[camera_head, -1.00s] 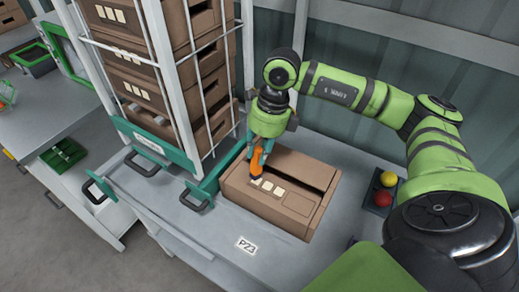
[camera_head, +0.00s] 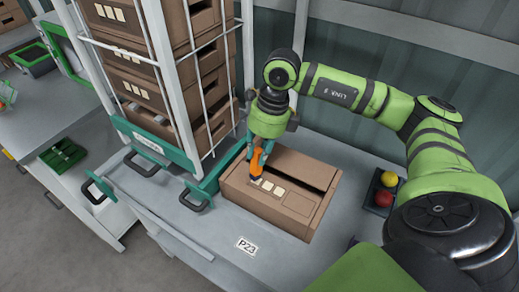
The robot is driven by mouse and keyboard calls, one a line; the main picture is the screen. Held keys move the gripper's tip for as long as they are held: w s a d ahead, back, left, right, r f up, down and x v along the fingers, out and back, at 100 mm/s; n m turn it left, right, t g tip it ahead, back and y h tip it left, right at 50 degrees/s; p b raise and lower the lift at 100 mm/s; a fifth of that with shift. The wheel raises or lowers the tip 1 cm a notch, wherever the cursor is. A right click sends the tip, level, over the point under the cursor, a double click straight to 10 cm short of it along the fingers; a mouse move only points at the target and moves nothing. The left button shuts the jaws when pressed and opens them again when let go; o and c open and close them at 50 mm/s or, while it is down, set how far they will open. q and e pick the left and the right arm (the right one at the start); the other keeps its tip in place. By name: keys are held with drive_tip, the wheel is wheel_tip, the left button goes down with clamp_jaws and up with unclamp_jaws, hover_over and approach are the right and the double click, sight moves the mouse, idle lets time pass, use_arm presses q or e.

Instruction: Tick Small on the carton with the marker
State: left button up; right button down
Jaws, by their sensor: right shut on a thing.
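My right gripper (camera_head: 259,160) is shut on the orange marker (camera_head: 256,163) above the carton's left end. The marker points down, its dark tip at or close to the leftmost label square. I cannot tell whether the tip touches, and any writing on the squares is too small to read. My left gripper is not in view.
A wire rack (camera_head: 190,150) with stacked cartons stands left of the carton. A dark tray (camera_head: 376,207) with a yellow and a red ball lies to the right. A tag marked PZ3 (camera_head: 246,246) lies in front on bare table. Green crates stand at far left.

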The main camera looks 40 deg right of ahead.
drive_tip(key=shift+f, duration=0.35)
drive_tip(key=shift+s+d+b, duration=0.25)
drive_tip(key=shift+d+b, duration=0.2)
drive_tip(key=shift+d, duration=0.1)
idle(0.5)
drive_tip(key=shift+w+a, duration=0.15)
drive_tip(key=shift+a, duration=0.2)
drive_tip(key=shift+r, duration=0.15)
drive_tip(key=shift+a+p+v, duration=0.2)
drive_tip(key=shift+p+v, duration=0.45)
drive_tip(key=shift+v, duration=0.3)
drive_tip(key=shift+a+p+v, duration=0.15)
drive_tip(key=shift+p+v, duration=0.5)
drive_tip(key=shift+v, duration=0.3)
drive_tip(key=shift+a+p+v, duration=0.2)
drive_tip(key=shift+p+v, duration=0.45)
drive_tip(key=shift+v, duration=0.3)
drive_tip(key=shift+w+r, duration=0.1)
drive_tip(key=shift+w, duration=0.1)
